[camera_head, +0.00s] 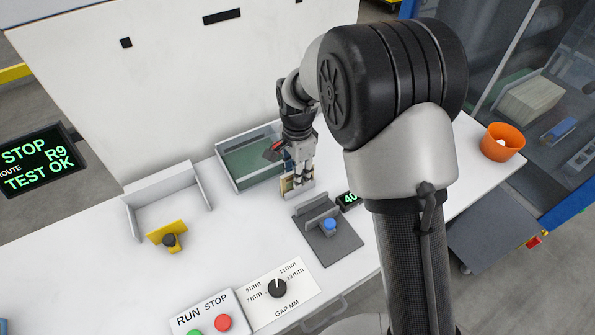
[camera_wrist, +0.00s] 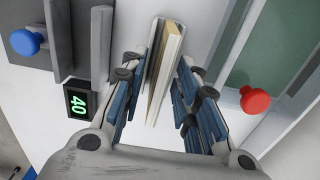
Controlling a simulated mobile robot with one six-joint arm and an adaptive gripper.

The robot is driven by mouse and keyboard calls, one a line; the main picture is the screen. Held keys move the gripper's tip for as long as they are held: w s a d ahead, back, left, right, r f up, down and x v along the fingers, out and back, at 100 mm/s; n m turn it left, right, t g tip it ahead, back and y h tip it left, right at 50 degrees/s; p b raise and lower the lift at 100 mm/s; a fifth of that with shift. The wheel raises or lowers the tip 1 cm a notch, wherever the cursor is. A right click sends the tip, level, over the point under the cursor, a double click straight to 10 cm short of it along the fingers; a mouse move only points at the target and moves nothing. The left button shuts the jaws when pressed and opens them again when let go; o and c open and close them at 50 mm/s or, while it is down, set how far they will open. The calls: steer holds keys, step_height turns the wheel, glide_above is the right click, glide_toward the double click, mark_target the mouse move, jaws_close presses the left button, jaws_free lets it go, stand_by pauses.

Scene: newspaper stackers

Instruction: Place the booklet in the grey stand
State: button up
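The booklet (camera_wrist: 167,62) shows in the wrist view as a thin upright slab with a cream page edge. It is between the fingers of my gripper (camera_wrist: 167,75). Whether both fingers press on it is not clear. In the head view, my gripper (camera_head: 299,180) points down beside the green-floored tray, with the tan booklet (camera_head: 287,185) at its fingertips. The grey stand (camera_head: 345,245), a dark grey base with upright plates and a blue knob, is just below and right of my gripper. In the wrist view the grey stand (camera_wrist: 62,20) is at upper left, apart from the booklet.
The green-floored tray (camera_head: 222,172) with a red knob (camera_wrist: 255,101) lies close beside my gripper. A small display reading 40 (camera_wrist: 79,101) is near the grey stand. An orange bowl (camera_head: 502,142) is at right.

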steer(key=s+d+r+n+t+p, duration=0.1)
steer(key=s+d+r+p, duration=0.15)
steer(key=r, duration=0.75)
steer(key=s+d+r+n+p, duration=0.1)
steer(key=d+r, duration=0.2)
steer(key=r, duration=0.6)
steer(key=s+d+r+n+t, duration=0.2)
steer(key=s+d+r+n, duration=0.45)
steer(key=s, duration=0.65)
steer(key=s+d+n+t, duration=0.1)
steer(key=s+d, duration=0.4)
steer(key=s, duration=0.5)
steer(key=shift+d+f+n+t, duration=0.25)
steer(key=shift+f+n, duration=0.2)
steer(key=shift+n, duration=0.4)
